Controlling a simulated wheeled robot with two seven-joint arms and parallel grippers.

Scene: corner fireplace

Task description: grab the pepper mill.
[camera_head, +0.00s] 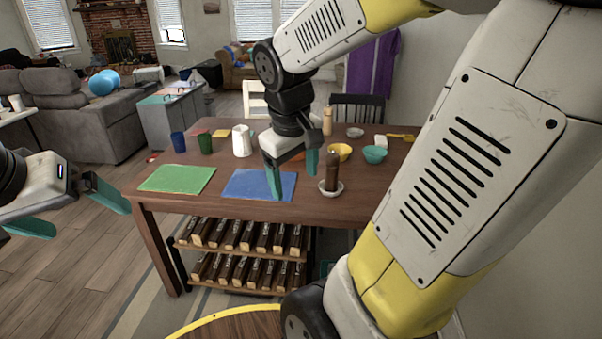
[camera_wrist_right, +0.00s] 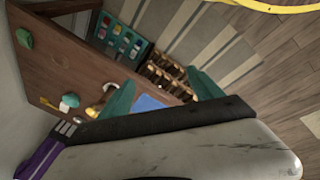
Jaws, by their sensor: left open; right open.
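A lighter wooden mill-shaped item (camera_head: 327,121) stands further back. My right gripper (camera_head: 292,171) is open and empty, pointing down over the blue placemat (camera_head: 258,184), just left of the dark mill in the head view. Its teal fingers (camera_wrist_right: 160,92) are spread in the right wrist view, where I cannot clearly make out the mill. My left gripper (camera_head: 70,212) is open and empty, left of the table.
A yellow bowl (camera_head: 341,150) and a teal bowl (camera_head: 375,154) sit behind the dark mill. A white pitcher (camera_head: 241,140), cups and a green placemat (camera_head: 177,179) are further left. A rack of bottles (camera_head: 240,252) stands under the table. Floor at the left is clear.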

